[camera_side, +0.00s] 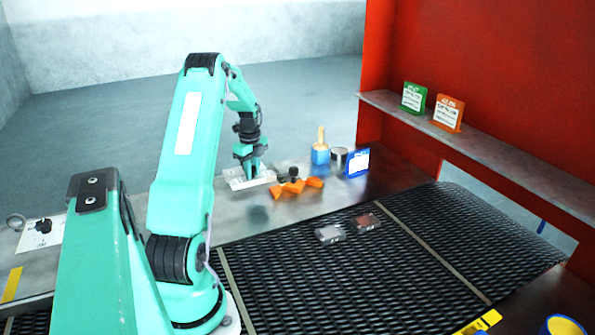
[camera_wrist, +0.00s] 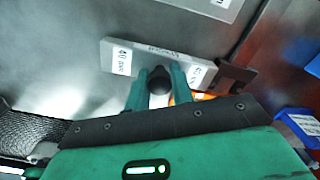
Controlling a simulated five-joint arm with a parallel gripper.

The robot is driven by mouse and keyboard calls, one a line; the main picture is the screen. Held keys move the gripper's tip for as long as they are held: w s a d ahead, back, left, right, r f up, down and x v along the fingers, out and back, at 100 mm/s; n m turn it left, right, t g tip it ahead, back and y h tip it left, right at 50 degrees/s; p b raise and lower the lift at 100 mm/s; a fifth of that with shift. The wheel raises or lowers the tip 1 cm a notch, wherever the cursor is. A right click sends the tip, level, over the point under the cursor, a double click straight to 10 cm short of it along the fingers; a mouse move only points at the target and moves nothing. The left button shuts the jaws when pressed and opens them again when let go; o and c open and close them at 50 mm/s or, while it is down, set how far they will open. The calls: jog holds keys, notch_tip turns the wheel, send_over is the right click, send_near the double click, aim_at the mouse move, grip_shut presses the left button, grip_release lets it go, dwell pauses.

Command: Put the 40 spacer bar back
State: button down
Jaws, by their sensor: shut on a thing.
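The grey spacer bar (camera_wrist: 148,55) lies across the wrist view, with white labels at both ends. The left label seems to read 40, but the print is blurred. My gripper (camera_wrist: 159,83) is shut on the bar's black knob, one green finger on each side. In the side view my gripper (camera_side: 250,170) is at the back of the metal table, over a pale plate-like shape (camera_side: 237,182). I cannot tell whether the bar touches the table. The fingers hide part of the bar's near edge.
A blue pot with a brush (camera_side: 320,153), a metal cup (camera_side: 339,155) and a blue sign (camera_side: 357,163) stand further right. Two small blocks (camera_side: 330,233) (camera_side: 366,222) lie on the mesh belt (camera_side: 330,285).

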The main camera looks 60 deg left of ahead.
jog(key=shift+f, duration=1.05)
jog(key=shift+f, duration=0.15)
jog(key=c, duration=1.2)
grip_release()
notch_tip(320, 180, up, 12)
jog(key=shift+r, duration=0.15)
